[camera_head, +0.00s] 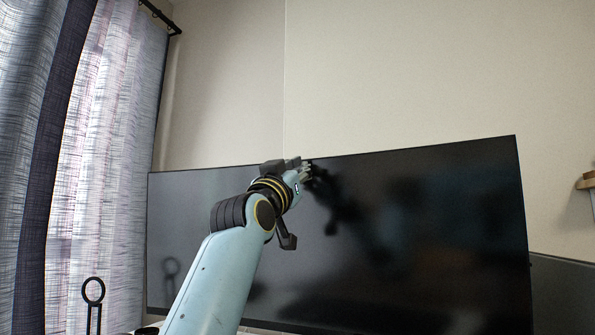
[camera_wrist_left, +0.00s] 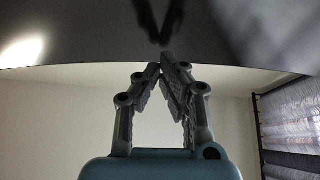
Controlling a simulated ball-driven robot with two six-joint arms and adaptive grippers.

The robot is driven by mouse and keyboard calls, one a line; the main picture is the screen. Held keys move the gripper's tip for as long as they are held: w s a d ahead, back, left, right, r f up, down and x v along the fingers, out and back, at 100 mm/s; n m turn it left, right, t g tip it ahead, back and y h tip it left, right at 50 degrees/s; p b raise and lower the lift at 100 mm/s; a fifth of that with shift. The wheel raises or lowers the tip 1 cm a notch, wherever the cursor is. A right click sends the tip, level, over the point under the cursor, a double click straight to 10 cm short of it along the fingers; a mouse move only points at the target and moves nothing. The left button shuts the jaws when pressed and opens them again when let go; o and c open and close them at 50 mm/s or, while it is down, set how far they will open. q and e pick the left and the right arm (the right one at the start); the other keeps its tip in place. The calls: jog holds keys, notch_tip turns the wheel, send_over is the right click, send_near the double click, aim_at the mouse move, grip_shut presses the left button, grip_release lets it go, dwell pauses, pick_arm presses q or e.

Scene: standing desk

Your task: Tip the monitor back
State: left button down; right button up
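The monitor (camera_head: 430,220) is a wide, dark, glossy screen that fills the middle of the head view, with its top edge against the pale wall. My left gripper (camera_head: 306,168) is at the monitor's top edge, left of its middle, in front of the screen. In the left wrist view the picture is upside down: the dark monitor (camera_wrist_left: 80,32) spans the top. The fingertips of my left gripper (camera_wrist_left: 160,66) come together with nothing between them, close to the screen; I cannot tell whether they touch it. The monitor's stand is hidden. My right gripper is not in view.
A grey curtain (camera_head: 105,150) hangs at the left. A black loop-topped object (camera_head: 93,291) stands at the lower left. Another dark panel (camera_head: 565,290) lies behind the monitor's right edge. A wooden shelf end (camera_head: 586,181) shows at the far right. The wall above the monitor is bare.

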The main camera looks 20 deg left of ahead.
pick_arm(q)
jog(key=shift+p+x, duration=0.6)
jog(key=shift+x, duration=3.85)
jog(key=shift+v, duration=2.45)
